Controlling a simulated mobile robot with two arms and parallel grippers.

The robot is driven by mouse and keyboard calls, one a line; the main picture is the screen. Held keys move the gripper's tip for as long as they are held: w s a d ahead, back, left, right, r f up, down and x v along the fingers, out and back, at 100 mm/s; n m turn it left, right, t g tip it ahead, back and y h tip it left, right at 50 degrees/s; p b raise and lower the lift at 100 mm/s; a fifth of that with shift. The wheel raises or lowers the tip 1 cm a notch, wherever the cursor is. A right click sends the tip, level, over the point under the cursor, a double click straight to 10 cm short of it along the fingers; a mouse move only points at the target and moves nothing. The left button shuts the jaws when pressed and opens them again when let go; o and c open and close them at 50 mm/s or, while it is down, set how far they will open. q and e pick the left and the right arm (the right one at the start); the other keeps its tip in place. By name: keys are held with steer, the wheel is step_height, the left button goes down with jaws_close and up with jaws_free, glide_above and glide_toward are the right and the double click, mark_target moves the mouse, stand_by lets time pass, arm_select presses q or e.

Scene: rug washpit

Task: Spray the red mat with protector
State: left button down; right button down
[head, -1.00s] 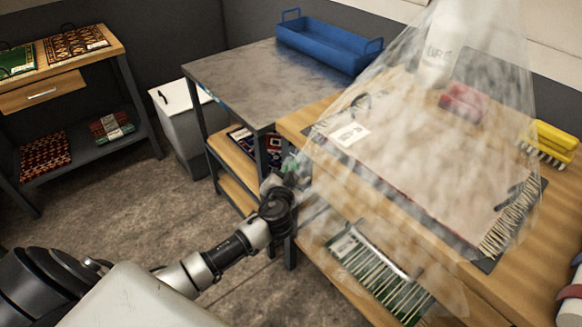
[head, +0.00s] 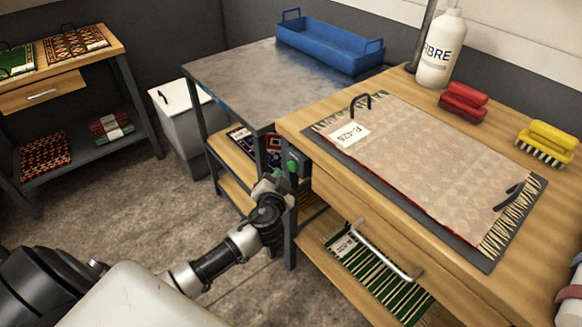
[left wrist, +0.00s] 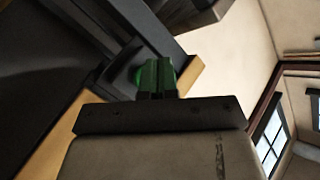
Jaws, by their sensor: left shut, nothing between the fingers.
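The mat (head: 415,166) lies flat on a dark grey board (head: 487,266) on the wooden bench. It has a pale, whitish-pink patterned face, red edges, cream fringes and a white tag reading R-426. A white bottle (head: 439,52) with FIBRE lettering stands upright behind it. My left gripper (head: 287,170) is beside the bench's left end, below its top and apart from the mat. Its green fingers (left wrist: 157,77) are shut and empty in the left wrist view.
A red block (head: 463,102) and a yellow brush (head: 548,143) lie behind the mat. A grey metal table (head: 262,72) holds a blue tray (head: 325,45). A green striped rug (head: 385,283) lies on the bench's lower shelf. A lidded bin (head: 190,130) stands left.

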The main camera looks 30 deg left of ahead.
arm_select(q)
steer(key=s, duration=0.1)
steer(key=s+a, duration=0.1)
steer(key=s, duration=0.2)
steer(key=shift+a, duration=0.35)
steer(key=s+d+f+g+h+p, duration=0.1)
steer(key=s+f+g+p, duration=0.15)
steer(key=s+f, duration=0.4)
steer(key=s+f+m+g+h+p, duration=0.1)
steer(key=s+f+g, duration=0.2)
steer(key=f, duration=0.7)
steer(key=s+d+f+g+h+p, duration=0.15)
steer(key=s+f, duration=0.25)
steer(key=f, duration=0.4)
steer(key=s+d+f+g+h+p, duration=0.1)
steer(key=s+d+f+g, duration=0.1)
steer(key=s, duration=0.7)
steer(key=s+d+f+n+g+h+p, duration=0.1)
steer(key=s+f, duration=0.4)
steer(key=s, duration=0.5)
steer(key=s+d+f+g+h+p, duration=0.1)
steer(key=s+d+f+g, duration=0.3)
steer(key=s, duration=0.6)
steer(key=shift+s+f+p, duration=0.15)
steer(key=shift+f+p, duration=0.1)
steer(key=shift+p, duration=0.15)
steer(key=shift+a, duration=0.1)
